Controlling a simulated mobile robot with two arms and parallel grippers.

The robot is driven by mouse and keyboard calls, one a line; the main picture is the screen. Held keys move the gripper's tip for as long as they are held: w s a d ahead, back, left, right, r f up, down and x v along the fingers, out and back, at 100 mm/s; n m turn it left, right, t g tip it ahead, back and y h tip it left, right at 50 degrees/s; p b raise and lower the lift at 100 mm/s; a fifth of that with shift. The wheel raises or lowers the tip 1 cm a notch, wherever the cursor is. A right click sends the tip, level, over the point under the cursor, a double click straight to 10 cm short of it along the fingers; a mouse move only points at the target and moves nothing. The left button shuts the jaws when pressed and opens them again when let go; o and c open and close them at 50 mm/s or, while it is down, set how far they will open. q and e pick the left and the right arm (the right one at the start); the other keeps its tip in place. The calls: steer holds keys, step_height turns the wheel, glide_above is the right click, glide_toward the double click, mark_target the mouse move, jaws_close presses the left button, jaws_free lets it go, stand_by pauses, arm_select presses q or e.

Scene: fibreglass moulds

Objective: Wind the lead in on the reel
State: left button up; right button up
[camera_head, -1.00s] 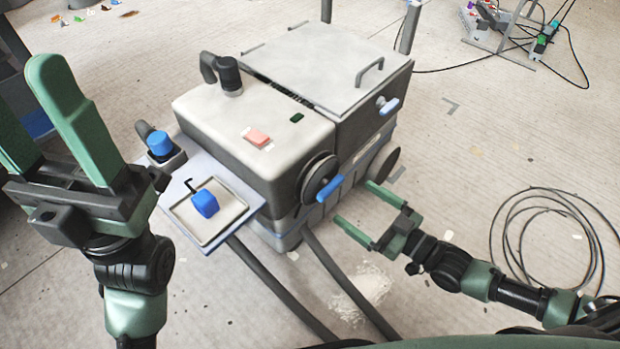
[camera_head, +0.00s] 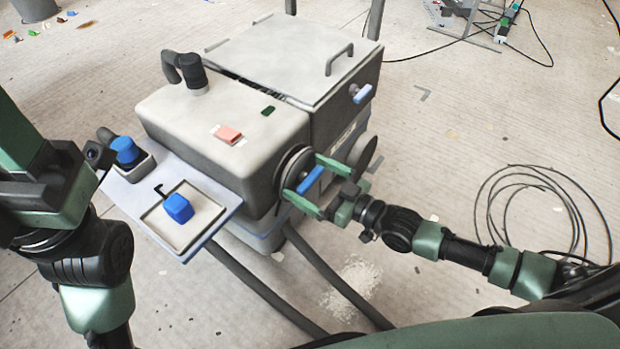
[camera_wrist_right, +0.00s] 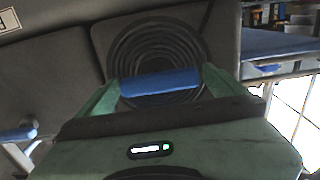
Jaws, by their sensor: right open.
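The reel (camera_head: 291,166) is a dark round disc on the side of the grey machine, with a blue handle (camera_head: 311,180) on it. My right gripper (camera_head: 307,178) is open, with one green finger on each side of the blue handle. In the right wrist view the reel (camera_wrist_right: 158,55) shows dark rings, and the handle (camera_wrist_right: 160,83) lies crosswise between the fingers. I cannot tell whether they touch it. A black lead (camera_head: 540,200) lies in loose coils on the floor at the right. My left arm stands at the left edge; its fingertips are outside the view.
A shelf (camera_head: 200,225) in front carries a blue knob and a blue block. Two dark hoses run along the floor. A rack with cables stands at the back right.

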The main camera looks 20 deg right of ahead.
steer(key=c, duration=1.8)
